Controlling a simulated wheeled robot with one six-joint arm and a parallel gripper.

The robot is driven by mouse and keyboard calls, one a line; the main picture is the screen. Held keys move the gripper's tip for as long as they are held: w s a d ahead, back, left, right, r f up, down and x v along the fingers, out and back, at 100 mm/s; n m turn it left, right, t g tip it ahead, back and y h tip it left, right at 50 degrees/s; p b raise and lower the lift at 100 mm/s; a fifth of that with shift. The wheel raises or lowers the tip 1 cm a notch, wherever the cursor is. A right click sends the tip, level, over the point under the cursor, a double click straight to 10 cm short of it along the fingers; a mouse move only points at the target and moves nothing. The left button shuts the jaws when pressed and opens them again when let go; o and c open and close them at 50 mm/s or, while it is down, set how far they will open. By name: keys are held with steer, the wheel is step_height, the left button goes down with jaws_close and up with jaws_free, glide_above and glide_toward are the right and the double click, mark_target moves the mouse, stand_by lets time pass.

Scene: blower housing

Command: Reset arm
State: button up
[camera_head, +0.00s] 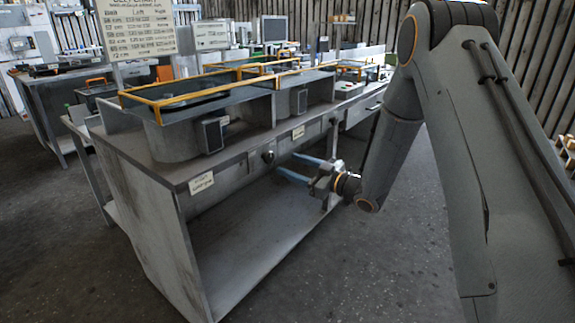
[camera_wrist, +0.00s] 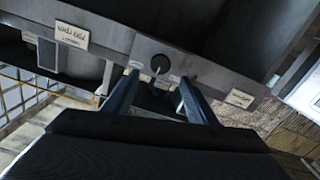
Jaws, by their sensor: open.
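My gripper (camera_head: 300,168) is at the end of my arm, in front of the workbench (camera_head: 165,215), at the height just under its top edge. Its two blue fingers point left toward the bench and are spread apart, with nothing held between them. In the wrist view my gripper (camera_wrist: 158,95) shows both fingers open. A round dark knob (camera_wrist: 160,64) on the bench front lies just beyond the fingertips; whether they touch the bench is not clear. A knob (camera_head: 268,156) also shows on the bench front in the head view.
Grey blower housings with orange-edged lids (camera_head: 185,95) stand on the bench. Paper labels (camera_head: 201,183) are fixed to its front edge. A sign board (camera_head: 136,28) stands behind. Another table (camera_head: 50,115) is at the left. The floor (camera_head: 385,250) right of the bench is clear.

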steer(key=s+d+r+m+g+h+p, duration=0.1)
steer(key=s+d+m+h+p, duration=0.1)
steer(key=s+d+m+h, duration=0.45)
steer(key=s+d+r+m+g+h+p, duration=0.1)
steer(key=s+d+m+h+p, duration=0.1)
steer(key=s+d+h, duration=0.5)
steer(key=s+d+r+m+g+p, duration=0.1)
steer(key=s+g, duration=0.3)
steer(key=s, duration=0.9)
steer(key=s+d+r+m+g+p, duration=0.1)
steer(key=s+g, duration=0.4)
steer(key=s, duration=0.8)
steer(key=shift+s+d+m+h, duration=0.2)
steer(key=shift+d+m+h, duration=0.25)
steer(key=shift+m, duration=0.8)
steer(key=shift+d+r, duration=0.1)
steer(key=shift+d, duration=0.05)
